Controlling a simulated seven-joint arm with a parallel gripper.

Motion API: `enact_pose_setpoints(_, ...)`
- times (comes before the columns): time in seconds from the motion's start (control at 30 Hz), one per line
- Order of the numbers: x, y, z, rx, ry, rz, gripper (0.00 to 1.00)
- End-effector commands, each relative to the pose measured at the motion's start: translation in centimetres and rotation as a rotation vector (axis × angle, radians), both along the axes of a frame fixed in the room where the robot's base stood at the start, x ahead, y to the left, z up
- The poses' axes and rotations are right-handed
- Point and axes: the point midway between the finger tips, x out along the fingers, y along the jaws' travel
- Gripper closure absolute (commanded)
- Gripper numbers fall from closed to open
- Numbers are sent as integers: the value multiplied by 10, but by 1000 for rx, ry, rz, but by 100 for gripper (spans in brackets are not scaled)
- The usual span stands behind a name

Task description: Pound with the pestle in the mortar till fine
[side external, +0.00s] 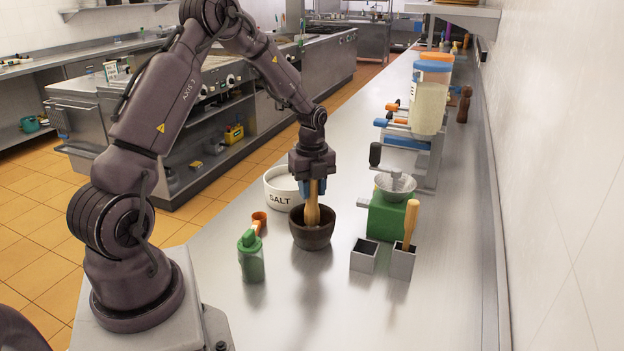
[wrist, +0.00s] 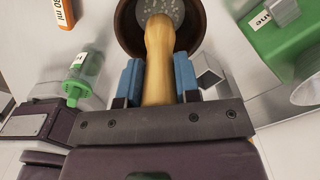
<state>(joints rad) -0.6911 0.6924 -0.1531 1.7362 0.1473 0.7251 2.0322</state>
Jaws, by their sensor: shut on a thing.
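The dark brown mortar (side external: 312,236) stands on the steel counter in the side view. The wooden pestle (side external: 313,213) is upright with its lower end inside the mortar. My gripper (side external: 313,188) is above the mortar, shut on the upper part of the pestle. In the wrist view the blue fingers of my gripper (wrist: 159,82) lie either side of the pestle (wrist: 159,55). The mortar (wrist: 127,30) shows there with pale speckled bits at its bottom. How fine they are is too small to tell.
A white salt bowl (side external: 283,194) stands just behind the mortar. A green bottle (side external: 251,262) and an orange measure (side external: 259,217) are at left. Two square metal cups (side external: 364,258) and a green grinder (side external: 388,216) stand at right; one cup holds a wooden handle (side external: 410,222).

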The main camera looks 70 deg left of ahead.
Motion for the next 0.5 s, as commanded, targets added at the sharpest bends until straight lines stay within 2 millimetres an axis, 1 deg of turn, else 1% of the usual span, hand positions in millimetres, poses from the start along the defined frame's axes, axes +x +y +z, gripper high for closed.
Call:
enact_pose_setpoints(0.1, 0, 0, -16, -2, 2, 0, 94)
enact_pose_setpoints(0.3, 0, 0, -37, 0, 0, -1, 94)
enact_pose_setpoints(0.37, 0, 0, -39, 0, -1, 0, 94)
enact_pose_setpoints(0.5, 1, 0, -34, 2, -3, 0, 94)
